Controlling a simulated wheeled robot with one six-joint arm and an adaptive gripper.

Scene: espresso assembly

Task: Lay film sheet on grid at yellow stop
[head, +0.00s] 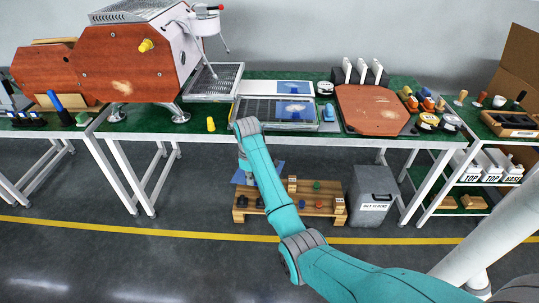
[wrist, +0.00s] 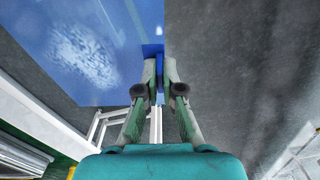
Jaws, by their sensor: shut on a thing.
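My gripper (wrist: 160,64) is shut on a corner tab of a blue translucent film sheet (wrist: 75,45) with a whitish speckled patch. In the head view the sheet (head: 270,169) hangs in the air below the table's front edge, partly hidden by my arm; the fingertips are hidden there.
A second tray (head: 250,87) lies behind the grid. The espresso machine (head: 125,65) stands left and a reddish panel (head: 372,110) lies right. Below are a wooden pallet (head: 325,212) with parts and a grey bin (head: 372,190). The table's front edge lies between sheet and grid.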

